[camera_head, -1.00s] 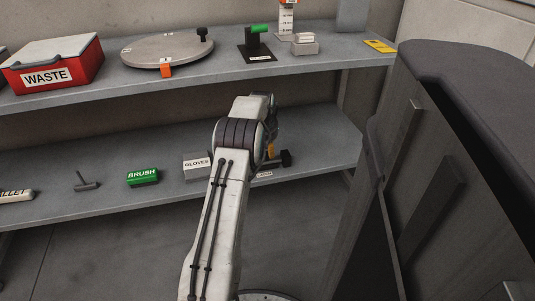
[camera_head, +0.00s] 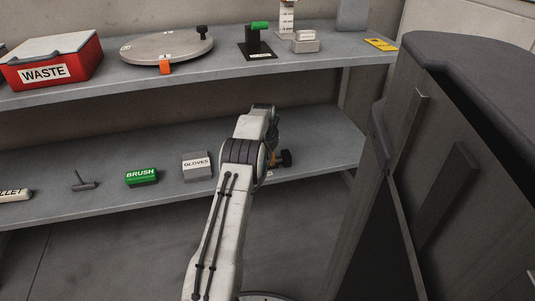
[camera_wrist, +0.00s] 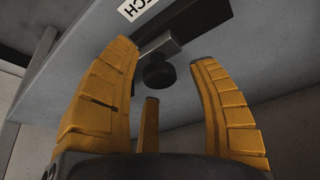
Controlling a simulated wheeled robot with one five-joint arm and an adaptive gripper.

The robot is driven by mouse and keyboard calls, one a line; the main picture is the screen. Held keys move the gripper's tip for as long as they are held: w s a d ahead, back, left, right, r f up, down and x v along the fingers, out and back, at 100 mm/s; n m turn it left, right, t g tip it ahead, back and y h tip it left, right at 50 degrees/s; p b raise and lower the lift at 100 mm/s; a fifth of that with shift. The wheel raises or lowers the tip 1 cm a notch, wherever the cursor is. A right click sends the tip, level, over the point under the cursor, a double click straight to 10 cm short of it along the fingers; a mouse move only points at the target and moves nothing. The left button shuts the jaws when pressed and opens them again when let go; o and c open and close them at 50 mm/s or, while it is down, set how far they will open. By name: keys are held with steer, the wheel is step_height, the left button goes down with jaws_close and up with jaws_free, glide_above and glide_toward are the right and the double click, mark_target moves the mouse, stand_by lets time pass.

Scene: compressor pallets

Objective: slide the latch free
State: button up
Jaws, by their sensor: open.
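The latch shows in the wrist view as a dark rail with a grey metal slide and a round black knob (camera_wrist: 158,72). A white label (camera_wrist: 135,8) ending in "TCH" sits beside it. My gripper (camera_wrist: 163,54) is open, its yellow fingers spread to the left and right of the knob with a third finger below. The fingers appear apart from the knob. In the head view the black knob (camera_head: 286,158) shows at the right end of the lower shelf, just right of my arm. My arm hides most of the gripper and latch there.
The lower shelf (camera_head: 110,195) holds a grey GLOVES box (camera_head: 197,166), a green BRUSH box (camera_head: 141,177) and a small T-shaped tool (camera_head: 83,181). The upper shelf (camera_head: 215,72) overhangs it. A tall dark cabinet (camera_head: 455,170) stands close on the right.

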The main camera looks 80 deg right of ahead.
jaws_close()
stand_by(0.4)
